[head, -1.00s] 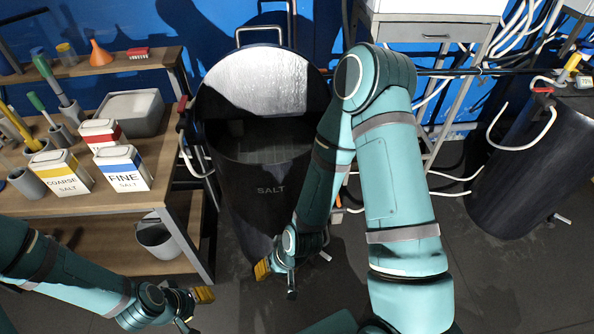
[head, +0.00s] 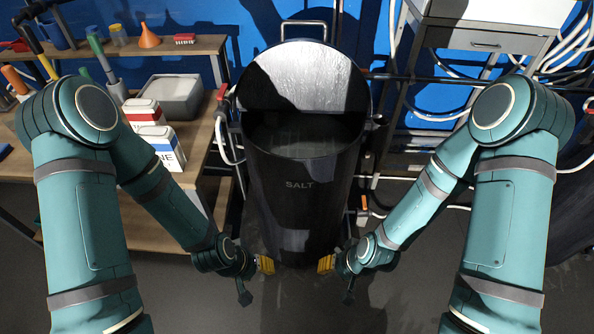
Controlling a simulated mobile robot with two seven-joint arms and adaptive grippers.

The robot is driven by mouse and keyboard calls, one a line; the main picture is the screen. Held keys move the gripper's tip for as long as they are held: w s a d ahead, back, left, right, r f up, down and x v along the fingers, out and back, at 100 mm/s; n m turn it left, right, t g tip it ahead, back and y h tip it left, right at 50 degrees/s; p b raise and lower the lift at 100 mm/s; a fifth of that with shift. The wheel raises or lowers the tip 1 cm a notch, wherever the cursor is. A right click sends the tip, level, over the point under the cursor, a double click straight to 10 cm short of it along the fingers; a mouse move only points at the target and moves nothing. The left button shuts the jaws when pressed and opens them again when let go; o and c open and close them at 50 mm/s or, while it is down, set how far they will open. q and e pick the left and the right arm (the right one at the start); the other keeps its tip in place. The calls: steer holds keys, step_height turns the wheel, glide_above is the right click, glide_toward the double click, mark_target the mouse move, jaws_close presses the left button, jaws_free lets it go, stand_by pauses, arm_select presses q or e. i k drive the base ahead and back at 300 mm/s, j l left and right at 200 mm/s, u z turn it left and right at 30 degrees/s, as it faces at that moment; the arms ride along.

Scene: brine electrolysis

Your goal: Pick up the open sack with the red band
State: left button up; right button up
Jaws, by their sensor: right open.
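The white sack with the red band (head: 143,112) stands upright on the wooden bench at the left, behind the blue-banded sack (head: 163,147). My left arm partly covers both, and I cannot tell whether the red-banded sack's top is open. My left gripper (head: 266,264) is low in front of the black SALT bin, right of and well away from the sack. Only its yellow finger pads show clearly, so its opening is unclear. My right gripper (head: 326,264) is open and empty, facing it across a small gap, farther from the sack.
The black SALT bin (head: 300,205), its lid (head: 290,75) raised, stands right of the wooden bench (head: 205,130). A metal drawer cabinet (head: 485,40) stands at the back right. Dark floor is clear in front.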

mark_target(139, 113)
steer(key=u, duration=1.05)
steer(key=i, duration=0.15)
